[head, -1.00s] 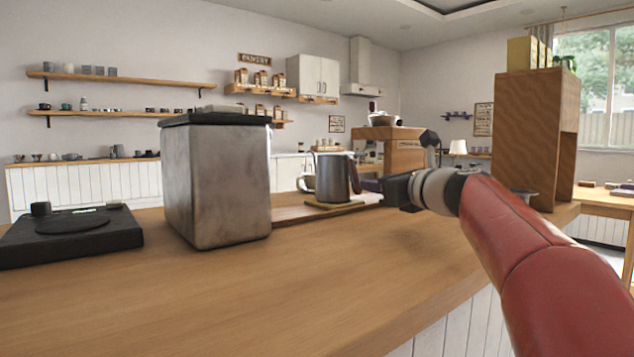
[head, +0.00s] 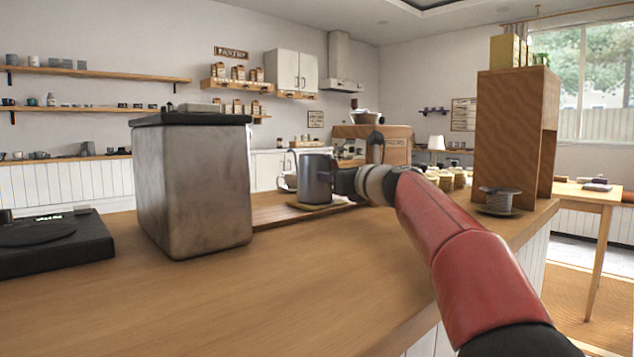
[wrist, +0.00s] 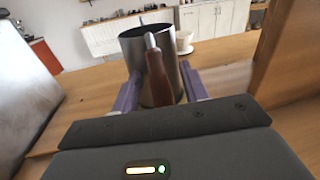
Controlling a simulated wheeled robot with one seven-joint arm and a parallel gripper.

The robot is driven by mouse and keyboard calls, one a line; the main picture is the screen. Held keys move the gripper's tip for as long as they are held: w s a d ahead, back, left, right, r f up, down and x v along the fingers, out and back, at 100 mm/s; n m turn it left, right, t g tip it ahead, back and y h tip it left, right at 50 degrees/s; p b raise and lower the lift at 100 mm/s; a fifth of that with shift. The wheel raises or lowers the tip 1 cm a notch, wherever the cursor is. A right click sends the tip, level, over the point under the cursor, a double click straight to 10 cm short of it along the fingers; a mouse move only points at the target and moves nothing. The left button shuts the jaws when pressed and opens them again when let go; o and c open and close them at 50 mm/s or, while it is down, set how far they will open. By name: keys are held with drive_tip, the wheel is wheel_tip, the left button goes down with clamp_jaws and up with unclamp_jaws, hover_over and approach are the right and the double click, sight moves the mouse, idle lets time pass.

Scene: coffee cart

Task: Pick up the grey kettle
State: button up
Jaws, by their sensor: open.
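The grey kettle (head: 315,180) stands upright on a small round mat (head: 312,206) on the wooden counter, behind the big metal box. It also shows close ahead in the wrist view (wrist: 174,72), with its open top and its brown handle (wrist: 158,78) facing me. My gripper (head: 344,184) is at the kettle's right side in the head view. In the wrist view my gripper (wrist: 160,78) is open, with one purple finger on each side of the handle. I cannot tell whether the fingers touch the kettle.
The big metal box (head: 195,190) with a dark lid stands left of the kettle. A black scale-like device (head: 50,243) lies at the far left. A white cup (head: 287,182) is just beyond the kettle. A tall wooden shelf unit (head: 505,140) stands to the right. The front counter is clear.

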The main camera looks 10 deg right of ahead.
clamp_jaws()
drive_tip(key=shift+r, duration=0.1)
idle(0.3)
